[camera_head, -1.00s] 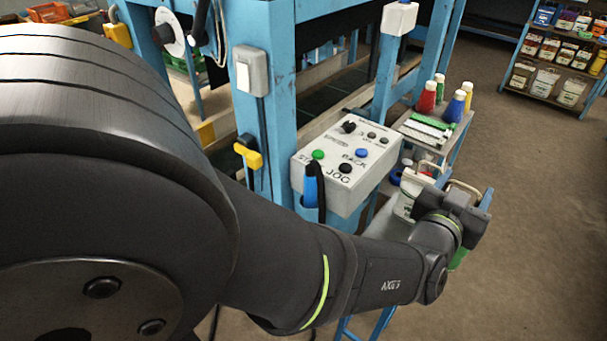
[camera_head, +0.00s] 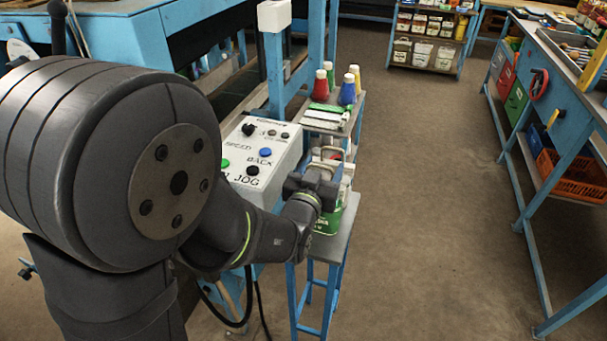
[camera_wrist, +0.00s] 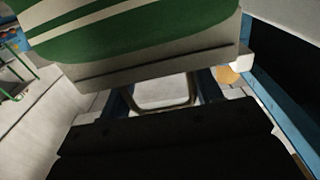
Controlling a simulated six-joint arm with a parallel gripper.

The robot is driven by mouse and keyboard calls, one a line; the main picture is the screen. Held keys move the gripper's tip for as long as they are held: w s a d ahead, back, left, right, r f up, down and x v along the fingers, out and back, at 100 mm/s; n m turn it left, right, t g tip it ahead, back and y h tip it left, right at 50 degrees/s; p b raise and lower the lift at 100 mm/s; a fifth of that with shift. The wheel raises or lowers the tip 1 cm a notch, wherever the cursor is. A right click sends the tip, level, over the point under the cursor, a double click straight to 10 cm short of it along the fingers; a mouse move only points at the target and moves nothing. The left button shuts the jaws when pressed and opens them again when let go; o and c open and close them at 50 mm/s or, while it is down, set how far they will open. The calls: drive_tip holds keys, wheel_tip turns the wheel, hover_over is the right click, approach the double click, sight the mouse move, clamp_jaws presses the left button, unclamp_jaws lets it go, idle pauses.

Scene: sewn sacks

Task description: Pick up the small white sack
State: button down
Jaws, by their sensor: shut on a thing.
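A white sack with a green panel fills the top of the wrist view (camera_wrist: 150,32), its pale stitched hem towards me. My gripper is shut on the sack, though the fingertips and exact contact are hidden. I cannot tell whether the sack is clear of its stand.
The grey-topped blue stand (camera_head: 338,242) is below my gripper. The control box (camera_head: 258,160) is close on the left. Several bottles stand on a small shelf (camera_head: 325,118) behind. The floor (camera_head: 430,200) to the right is clear up to the blue workbench (camera_head: 560,100).

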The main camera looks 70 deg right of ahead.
drive_tip(key=shift+f, duration=2)
drive_tip(key=shift+c, duration=2.1)
unclamp_jaws()
drive_tip(key=shift+f, duration=0.1)
drive_tip(key=shift+a, duration=0.1)
drive_tip(key=shift+o, duration=0.5)
drive_tip(key=a, duration=1.1)
drive_tip(key=shift+a, duration=0.4)
